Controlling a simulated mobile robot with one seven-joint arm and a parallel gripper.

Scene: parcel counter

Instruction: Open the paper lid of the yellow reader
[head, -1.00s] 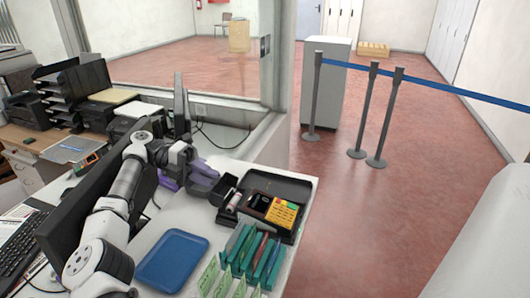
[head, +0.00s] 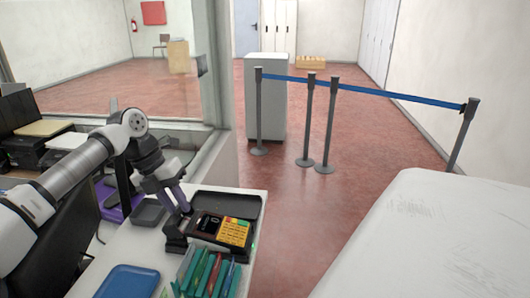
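The yellow reader (head: 235,232) lies in a dark tray (head: 255,202) on the counter, its yellow keypad facing up and a dark section with a small screen to the left of the keys. A dark raised piece (head: 174,240) stands at the reader's left end; it looks like the paper lid, but I cannot tell its exact angle. My gripper (head: 184,211) points down just left of the reader, with its fingertips close to the dark piece. I cannot tell whether they touch it. The gap between the fingers is not clear, and my gripper hides part of the reader's left end.
A rack of green, red and teal folders (head: 205,274) stands just in front of the reader. A blue tray (head: 128,281) lies nearer on the counter. A dark grey dish (head: 148,211) sits left of my gripper. Barrier posts (head: 307,120) stand on the open floor beyond.

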